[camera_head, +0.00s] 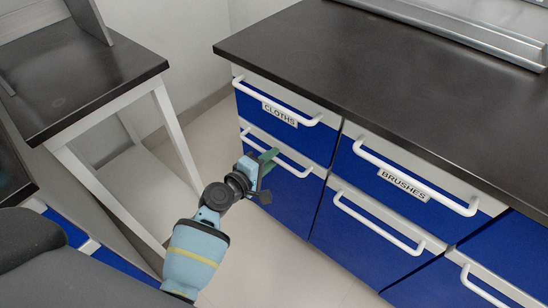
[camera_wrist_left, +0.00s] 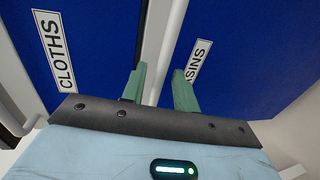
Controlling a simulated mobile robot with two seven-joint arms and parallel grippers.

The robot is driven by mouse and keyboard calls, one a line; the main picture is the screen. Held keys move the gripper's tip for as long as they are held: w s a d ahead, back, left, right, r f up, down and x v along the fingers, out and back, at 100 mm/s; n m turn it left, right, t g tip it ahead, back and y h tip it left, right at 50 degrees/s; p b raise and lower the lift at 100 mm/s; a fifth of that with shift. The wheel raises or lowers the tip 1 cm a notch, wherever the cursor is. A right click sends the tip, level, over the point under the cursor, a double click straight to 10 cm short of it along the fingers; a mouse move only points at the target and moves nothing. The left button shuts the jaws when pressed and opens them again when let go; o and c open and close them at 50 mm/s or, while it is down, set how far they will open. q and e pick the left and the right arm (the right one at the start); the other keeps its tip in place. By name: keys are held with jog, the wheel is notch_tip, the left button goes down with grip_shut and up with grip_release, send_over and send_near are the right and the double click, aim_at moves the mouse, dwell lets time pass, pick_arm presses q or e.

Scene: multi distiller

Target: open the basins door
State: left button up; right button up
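The basins door (camera_head: 297,200) is the blue front with a pale top strip below the front labelled CLOTHS, and it looks shut. Its white bar handle (camera_head: 294,167) runs along the top. The partly hidden BASINS label (camera_wrist_left: 198,62) shows in the left wrist view. My left gripper (camera_head: 268,158) is at the left part of this handle. In the left wrist view its two green fingers (camera_wrist_left: 159,88) are apart, with a pale strip visible between them. I cannot tell whether they touch the handle. My right gripper is not in view.
The CLOTHS drawer (camera_head: 300,125) is just above my gripper, its handle (camera_head: 300,119) sticking out. The BRUSHES drawer (camera_head: 375,175) is to the right. A dark worktop (camera_head: 360,70) covers the cabinet. A dark-topped table (camera_head: 80,75) stands at the left, with bare floor (camera_head: 260,265) between.

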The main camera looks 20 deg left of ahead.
pick_arm(q)
jog(key=shift+x, duration=0.9)
grip_shut()
